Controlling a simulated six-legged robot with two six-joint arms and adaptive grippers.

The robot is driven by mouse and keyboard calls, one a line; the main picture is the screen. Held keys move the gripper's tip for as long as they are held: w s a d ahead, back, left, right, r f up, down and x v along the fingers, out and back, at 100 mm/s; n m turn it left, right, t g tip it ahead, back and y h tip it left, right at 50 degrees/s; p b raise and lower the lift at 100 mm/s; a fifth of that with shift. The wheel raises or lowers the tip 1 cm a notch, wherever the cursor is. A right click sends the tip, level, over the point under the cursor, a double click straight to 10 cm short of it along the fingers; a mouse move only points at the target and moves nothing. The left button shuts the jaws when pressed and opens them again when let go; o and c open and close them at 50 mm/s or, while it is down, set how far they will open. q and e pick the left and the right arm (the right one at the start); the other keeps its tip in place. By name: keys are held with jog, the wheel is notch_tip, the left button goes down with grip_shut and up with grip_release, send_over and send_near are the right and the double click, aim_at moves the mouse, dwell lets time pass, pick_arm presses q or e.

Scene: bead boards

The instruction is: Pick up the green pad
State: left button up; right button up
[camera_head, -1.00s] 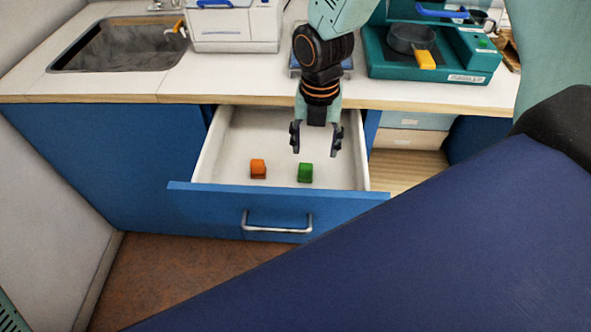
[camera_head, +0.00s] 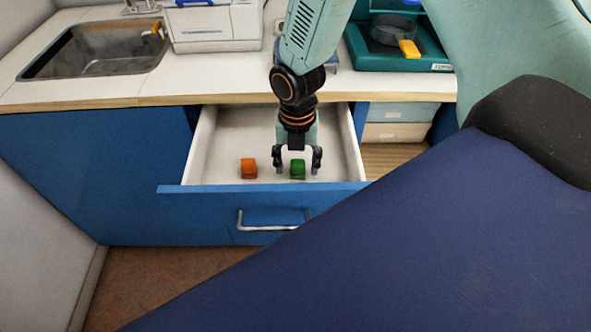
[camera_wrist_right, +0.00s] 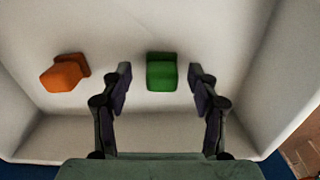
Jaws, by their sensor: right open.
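The green pad (camera_head: 297,169) is a small green block in the open drawer (camera_head: 230,135). My right gripper (camera_head: 297,171) points down into the drawer, with one finger on each side of the pad in the head view. In the right wrist view, the green pad (camera_wrist_right: 161,72) lies ahead of and between the two open fingertips (camera_wrist_right: 160,72), with a gap on either side. The gripper is open and holds nothing. My left gripper is not in view.
An orange block (camera_head: 249,168) lies to the left in the same drawer; it also shows in the right wrist view (camera_wrist_right: 64,73). The drawer's blue front (camera_head: 180,203) and white walls surround the space. The counter (camera_head: 110,88) with a sink (camera_head: 95,50) stands behind.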

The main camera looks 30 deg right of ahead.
jog(key=shift+d+f, duration=0.15)
jog(key=shift+d, duration=0.2)
jog(key=shift+a, duration=0.35)
jog(key=c, duration=0.3)
jog(key=shift+c, duration=1)
jog(key=shift+d, duration=0.2)
jog(key=c, duration=0.3)
jog(key=shift+s, duration=0.1)
jog(key=shift+c, duration=1.1)
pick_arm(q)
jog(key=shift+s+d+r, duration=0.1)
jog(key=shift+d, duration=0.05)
pick_arm(e)
jog(key=shift+a, duration=0.15)
